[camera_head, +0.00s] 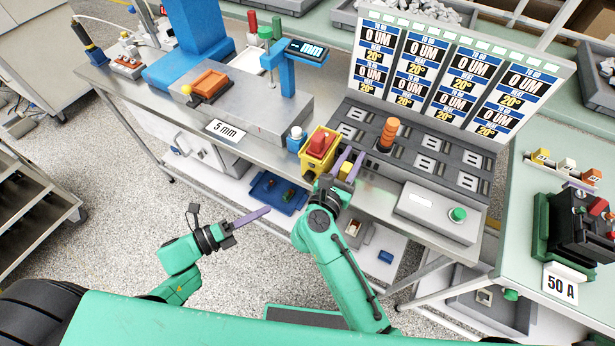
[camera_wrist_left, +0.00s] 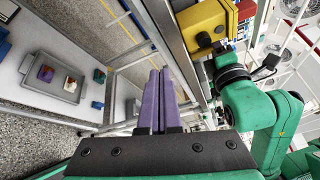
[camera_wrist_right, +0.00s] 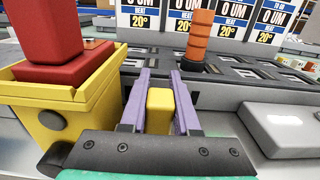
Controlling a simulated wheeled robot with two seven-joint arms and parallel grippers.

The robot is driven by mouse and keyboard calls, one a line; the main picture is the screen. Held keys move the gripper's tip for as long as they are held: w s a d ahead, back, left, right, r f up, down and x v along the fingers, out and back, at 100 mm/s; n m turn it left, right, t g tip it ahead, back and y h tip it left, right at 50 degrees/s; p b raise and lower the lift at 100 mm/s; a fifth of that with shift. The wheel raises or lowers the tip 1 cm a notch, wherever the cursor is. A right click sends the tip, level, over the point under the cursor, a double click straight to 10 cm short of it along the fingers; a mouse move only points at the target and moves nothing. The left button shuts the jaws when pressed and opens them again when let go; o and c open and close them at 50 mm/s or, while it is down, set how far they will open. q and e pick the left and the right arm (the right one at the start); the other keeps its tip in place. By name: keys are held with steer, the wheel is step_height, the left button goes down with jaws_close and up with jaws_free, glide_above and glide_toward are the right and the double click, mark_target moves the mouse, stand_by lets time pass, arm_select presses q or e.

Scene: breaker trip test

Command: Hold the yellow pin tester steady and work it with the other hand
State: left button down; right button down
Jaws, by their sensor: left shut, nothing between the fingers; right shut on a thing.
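The yellow pin tester (camera_head: 318,150), a yellow box with a red block on top, stands upright at the front edge of the grey bench. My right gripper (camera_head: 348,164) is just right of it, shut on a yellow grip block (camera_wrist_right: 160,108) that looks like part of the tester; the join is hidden. The tester's box (camera_wrist_right: 75,95) fills the left of the right wrist view. My left gripper (camera_head: 252,217) is shut and empty, in front of the bench and well to the left of the tester. In the left wrist view the tester (camera_wrist_left: 205,28) is at the top, beyond the fingers (camera_wrist_left: 158,100).
An orange ribbed post (camera_head: 388,134) stands on the dark slotted panel behind my right gripper. A grey box with a green button (camera_head: 457,214) is to the right. A blue tray (camera_head: 268,197) lies on the lower shelf.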

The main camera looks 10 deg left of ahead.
mark_target(312, 180)
arm_select(q)
steer(key=s+d+r+m+g+h, duration=0.3)
steer(key=s+d+r+m+h, duration=0.1)
steer(key=r+m, duration=0.3)
steer(key=shift+s+d+r+m+g+h, duration=0.3)
steer(key=shift+s+d+m+g, duration=0.1)
steer(key=shift+d, duration=0.15)
steer(key=w+d, duration=0.3)
steer(key=w, duration=0.5)
steer(key=shift+w+d, duration=0.15)
steer(key=shift+d, duration=0.05)
steer(key=shift+f, duration=0.1)
stand_by(1.1)
steer(key=shift+w+d, duration=0.15)
steer(key=shift+w, duration=0.2)
steer(key=shift+w+d, duration=0.15)
steer(key=shift+w, duration=0.35)
stand_by(0.5)
steer(key=shift+s, duration=0.1)
steer(key=shift+s+a, duration=0.3)
steer(key=shift+s, duration=0.5)
